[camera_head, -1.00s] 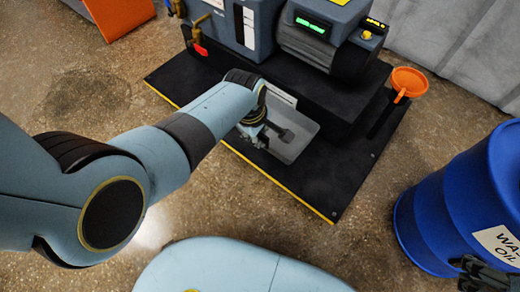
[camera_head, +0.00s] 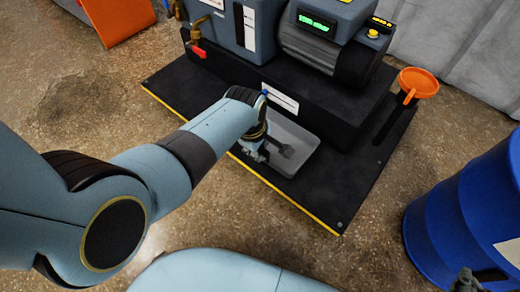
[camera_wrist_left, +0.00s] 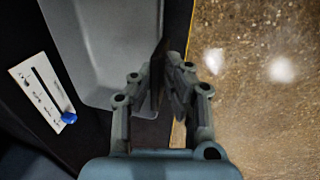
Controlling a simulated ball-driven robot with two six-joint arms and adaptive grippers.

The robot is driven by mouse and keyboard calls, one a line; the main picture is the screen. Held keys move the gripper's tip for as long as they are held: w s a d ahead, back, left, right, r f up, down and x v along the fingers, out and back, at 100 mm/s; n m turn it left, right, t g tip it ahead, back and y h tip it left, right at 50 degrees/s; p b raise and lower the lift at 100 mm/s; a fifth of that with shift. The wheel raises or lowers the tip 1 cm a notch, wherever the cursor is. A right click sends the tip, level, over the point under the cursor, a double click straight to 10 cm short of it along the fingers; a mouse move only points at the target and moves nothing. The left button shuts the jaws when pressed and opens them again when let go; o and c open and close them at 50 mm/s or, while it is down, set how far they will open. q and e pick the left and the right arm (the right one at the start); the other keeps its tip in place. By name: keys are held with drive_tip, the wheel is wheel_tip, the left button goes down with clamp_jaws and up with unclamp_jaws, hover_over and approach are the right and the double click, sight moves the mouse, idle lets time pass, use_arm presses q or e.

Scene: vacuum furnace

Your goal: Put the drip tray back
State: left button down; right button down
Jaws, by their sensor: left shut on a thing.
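The drip tray, a shallow grey pan (camera_head: 303,160), is at the front of the black base plate, just before the pump's plinth. I cannot tell whether it rests flat on the plate. My left gripper (camera_head: 275,152) reaches down over its left side. In the left wrist view the tray (camera_wrist_left: 105,50) fills the upper left. My left gripper (camera_wrist_left: 162,85) is shut there on a thin dark upright part at the tray's edge, beside the yellow plate edge. My right gripper (camera_head: 468,281) is partly cut off at the bottom right, and its fingers are unclear.
The black plate (camera_head: 330,195) carries the pump (camera_head: 335,40) behind the tray. A white label (camera_head: 280,98) is on the plinth's front. An orange funnel (camera_head: 418,82) stands right of the pump. A blue drum (camera_head: 460,215) is at the right. Open floor lies in front.

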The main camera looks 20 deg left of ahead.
use_arm(q)
drive_tip(key=shift+r, duration=0.1)
drive_tip(key=c, duration=1.8)
unclamp_jaws()
drive_tip(key=shift+f, duration=0.25)
drive_tip(key=o, duration=0.4)
